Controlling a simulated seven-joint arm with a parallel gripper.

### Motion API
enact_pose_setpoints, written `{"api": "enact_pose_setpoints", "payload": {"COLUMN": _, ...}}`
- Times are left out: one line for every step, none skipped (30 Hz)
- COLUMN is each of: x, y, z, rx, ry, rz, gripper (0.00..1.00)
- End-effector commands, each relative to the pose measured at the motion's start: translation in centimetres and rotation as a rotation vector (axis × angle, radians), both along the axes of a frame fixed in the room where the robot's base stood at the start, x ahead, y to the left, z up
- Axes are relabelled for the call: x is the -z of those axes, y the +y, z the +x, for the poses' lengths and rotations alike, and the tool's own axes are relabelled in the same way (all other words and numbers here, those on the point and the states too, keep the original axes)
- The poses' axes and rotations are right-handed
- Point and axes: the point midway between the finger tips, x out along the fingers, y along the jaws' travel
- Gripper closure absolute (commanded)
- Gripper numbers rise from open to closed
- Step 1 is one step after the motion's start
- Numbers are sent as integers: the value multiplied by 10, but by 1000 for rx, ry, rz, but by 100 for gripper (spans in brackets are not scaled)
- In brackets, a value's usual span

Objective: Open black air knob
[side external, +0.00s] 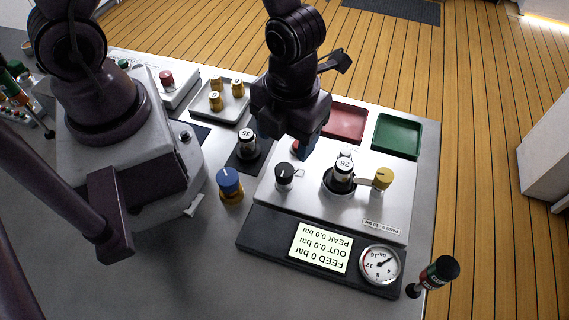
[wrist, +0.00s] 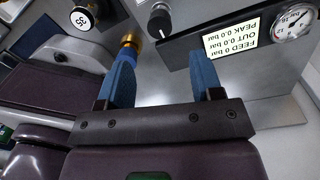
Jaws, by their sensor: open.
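The black air knob (side external: 284,172) with a white line on its top stands at the left of the silver fill panel (side external: 318,205). It also shows at the top of the wrist view (wrist: 160,22). My gripper (side external: 285,146) is over the panel's back left part, behind the knob in the side view. Its two blue fingers are apart in the wrist view (wrist: 164,65), with nothing between them. The knob lies beyond the fingertips, apart from them. The display (side external: 320,248) reads FEED 0 bar, OUT 0.0 bar, PEAK 0.0 bar.
A bottle marked 26 (side external: 344,166) stands upright on the panel, beside a yellow knob (side external: 382,178). A blue-topped brass piece (side external: 230,184) and a bottle marked 35 (side external: 247,142) stand left of the panel. Red (side external: 346,120) and green (side external: 398,135) trays lie behind.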

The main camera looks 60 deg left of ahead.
Motion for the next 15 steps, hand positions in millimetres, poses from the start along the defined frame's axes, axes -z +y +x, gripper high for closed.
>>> {"api": "enact_pose_setpoints", "payload": {"x": 13, "y": 0, "z": -3, "rx": 7, "ry": 10, "rz": 1, "gripper": 40}}
{"api": "enact_pose_setpoints", "payload": {"x": 19, "y": 0, "z": -3, "rx": 6, "ry": 10, "rz": 2, "gripper": 40}}
{"api": "enact_pose_setpoints", "payload": {"x": 28, "y": 1, "z": -3, "rx": 5, "ry": 8, "rz": 2, "gripper": 40}}
{"api": "enact_pose_setpoints", "payload": {"x": 34, "y": 1, "z": -3, "rx": 5, "ry": 8, "rz": 2, "gripper": 40}}
{"api": "enact_pose_setpoints", "payload": {"x": 40, "y": 1, "z": -4, "rx": 5, "ry": 9, "rz": 3, "gripper": 40}}
{"api": "enact_pose_setpoints", "payload": {"x": 47, "y": 1, "z": -4, "rx": 4, "ry": 7, "rz": 2, "gripper": 40}}
{"api": "enact_pose_setpoints", "payload": {"x": 53, "y": 2, "z": -4, "rx": 3, "ry": 7, "rz": 2, "gripper": 40}}
{"api": "enact_pose_setpoints", "payload": {"x": 58, "y": 2, "z": -4, "rx": 3, "ry": 6, "rz": 2, "gripper": 40}}
{"api": "enact_pose_setpoints", "payload": {"x": 64, "y": 3, "z": -4, "rx": 3, "ry": 7, "rz": 3, "gripper": 40}}
{"api": "enact_pose_setpoints", "payload": {"x": 68, "y": 2, "z": -4, "rx": 3, "ry": 6, "rz": 2, "gripper": 40}}
{"api": "enact_pose_setpoints", "payload": {"x": 72, "y": 3, "z": -3, "rx": 1, "ry": 5, "rz": 2, "gripper": 40}}
{"api": "enact_pose_setpoints", "payload": {"x": 76, "y": 3, "z": -3, "rx": 1, "ry": 4, "rz": 1, "gripper": 40}}
{"api": "enact_pose_setpoints", "payload": {"x": 79, "y": 3, "z": -3, "rx": 0, "ry": 3, "rz": 2, "gripper": 40}}
{"api": "enact_pose_setpoints", "payload": {"x": 81, "y": 3, "z": -3, "rx": -1, "ry": 3, "rz": 1, "gripper": 40}}
{"api": "enact_pose_setpoints", "payload": {"x": 84, "y": 3, "z": -3, "rx": 0, "ry": 3, "rz": 1, "gripper": 40}}
